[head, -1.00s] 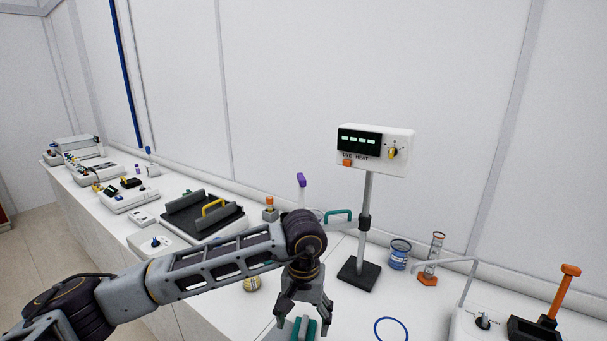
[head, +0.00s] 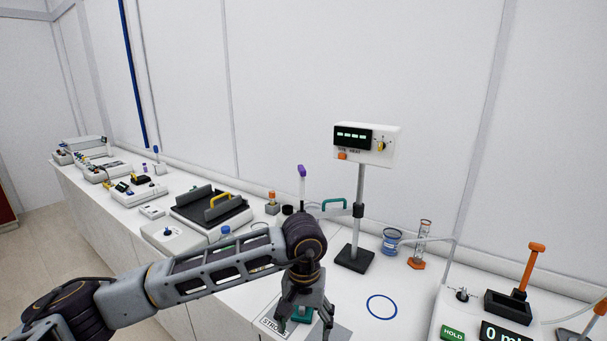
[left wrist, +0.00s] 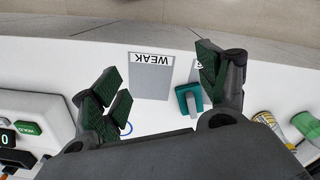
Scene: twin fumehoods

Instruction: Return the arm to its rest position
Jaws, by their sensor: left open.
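My left arm comes in from the left in the head view. Its gripper (head: 305,318) points down over the worktop, near a teal block (head: 302,314) partly hidden behind the fingers. There the teal block (left wrist: 188,98) stands near the right finger, beside a grey plate (left wrist: 150,83) labelled WEAK. A STRONG label (head: 272,325) shows beside the gripper in the head view. My right gripper is not in view.
A display box on a stand (head: 367,143) rises behind the gripper. A blue ring (head: 382,307), a beaker (head: 392,241), an orange-based cylinder (head: 419,245) and a device with an orange-handled lever (head: 530,270) lie to the right. Several instruments line the bench at left.

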